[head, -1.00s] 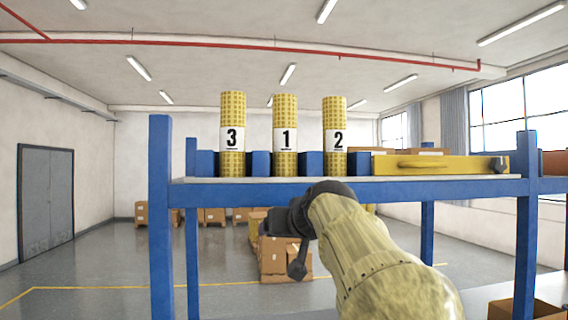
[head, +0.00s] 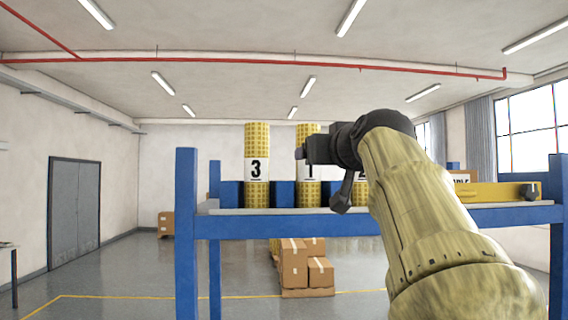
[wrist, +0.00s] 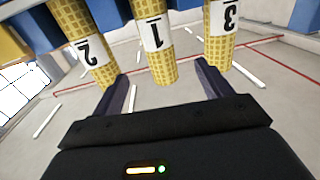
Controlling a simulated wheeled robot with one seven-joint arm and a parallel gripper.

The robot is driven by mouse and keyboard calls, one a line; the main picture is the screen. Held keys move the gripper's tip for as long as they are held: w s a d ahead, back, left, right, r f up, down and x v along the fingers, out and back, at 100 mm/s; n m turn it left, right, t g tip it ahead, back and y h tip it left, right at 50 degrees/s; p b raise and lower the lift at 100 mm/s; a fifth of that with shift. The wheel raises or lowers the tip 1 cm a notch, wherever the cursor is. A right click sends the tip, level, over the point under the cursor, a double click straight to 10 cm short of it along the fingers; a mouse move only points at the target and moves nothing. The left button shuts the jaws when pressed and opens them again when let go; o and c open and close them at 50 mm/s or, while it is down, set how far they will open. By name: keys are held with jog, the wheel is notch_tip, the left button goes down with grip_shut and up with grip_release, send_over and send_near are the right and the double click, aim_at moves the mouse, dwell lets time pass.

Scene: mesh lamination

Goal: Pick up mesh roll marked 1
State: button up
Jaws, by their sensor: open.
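The mesh roll marked 1 (head: 306,196) is a yellow patterned cylinder with a white label, standing upright on the blue shelf. In the head view my gripper (head: 300,153) covers part of its upper half. The wrist view is upside down and shows roll 1 (wrist: 155,37) in the middle, lined up between my two open fingers (wrist: 161,70). Nothing is held, and whether the fingers reach around the roll cannot be told. Roll 3 (head: 257,167) stands to its left in the head view. Roll 2 (wrist: 88,45) shows in the wrist view but is mostly hidden behind my arm in the head view.
Blue blocks (head: 283,194) stand between the rolls on the shelf (head: 270,225). A yellow case (head: 490,192) lies at the right of the shelf. Cardboard boxes (head: 293,265) stand on the floor behind. Space above the rolls is open.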

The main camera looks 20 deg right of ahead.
aim_at(308, 167)
jog(key=w+d+p, duration=0.1)
jog(key=w+p, duration=0.4)
jog(key=w, duration=0.4)
jog(key=shift+d, duration=0.4)
jog(key=shift+w, duration=0.1)
jog(key=w+p, duration=0.2)
jog(key=w+d+p, duration=0.1)
jog(key=w+p, duration=0.2)
jog(key=shift+d, duration=0.15)
jog(key=shift+r, duration=0.1)
jog(key=c, duration=1.1)
jog(key=shift+c, duration=0.2)
